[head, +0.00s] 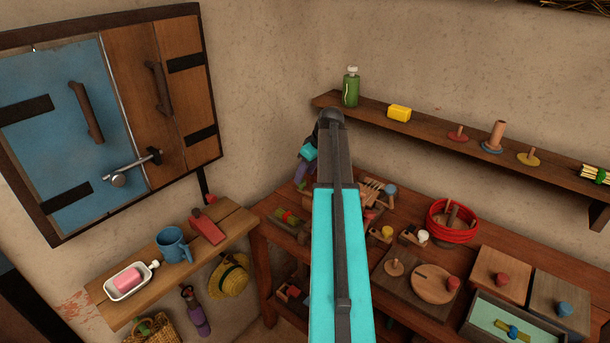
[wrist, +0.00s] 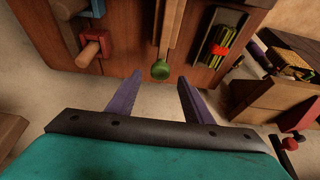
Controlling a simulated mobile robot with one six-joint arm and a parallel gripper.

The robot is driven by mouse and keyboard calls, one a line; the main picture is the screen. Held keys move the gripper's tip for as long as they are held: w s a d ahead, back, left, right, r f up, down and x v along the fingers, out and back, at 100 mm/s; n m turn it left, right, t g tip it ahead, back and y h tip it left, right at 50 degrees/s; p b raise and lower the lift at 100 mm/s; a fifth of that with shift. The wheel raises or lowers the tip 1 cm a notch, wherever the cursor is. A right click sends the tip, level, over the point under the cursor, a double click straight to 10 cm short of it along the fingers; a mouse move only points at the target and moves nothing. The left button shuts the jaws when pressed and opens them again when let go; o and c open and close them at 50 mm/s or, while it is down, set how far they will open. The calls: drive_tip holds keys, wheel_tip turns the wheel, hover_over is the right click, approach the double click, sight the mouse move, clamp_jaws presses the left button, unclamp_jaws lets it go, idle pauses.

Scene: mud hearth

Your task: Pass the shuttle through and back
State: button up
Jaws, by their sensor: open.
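My gripper (wrist: 160,88) is open, with two purple fingers apart and nothing between them. In the head view it is partly hidden behind my arm, with a purple part (head: 301,172) showing above the far end of the workbench. Just beyond the fingertips in the wrist view, a green rounded knob (wrist: 161,70) sits at the end of a pale wooden strip, near the bench edge. A dark tray (wrist: 208,66) with green sticks and a red piece lies to its right. I cannot tell for sure which thing is the shuttle; my arm hides part of the bench in the head view.
A wooden peg with a red holder (wrist: 93,46) stands left of the knob. The workbench (head: 384,327) also carries a red coiled basket (head: 434,238) and a round board (head: 432,291). A small shelf (head: 204,255) holds a blue mug (head: 172,243). A wall shelf (head: 375,122) runs behind.

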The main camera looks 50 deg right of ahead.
sight(303, 182)
drive_tip(key=shift+x, duration=1.5)
clamp_jaws()
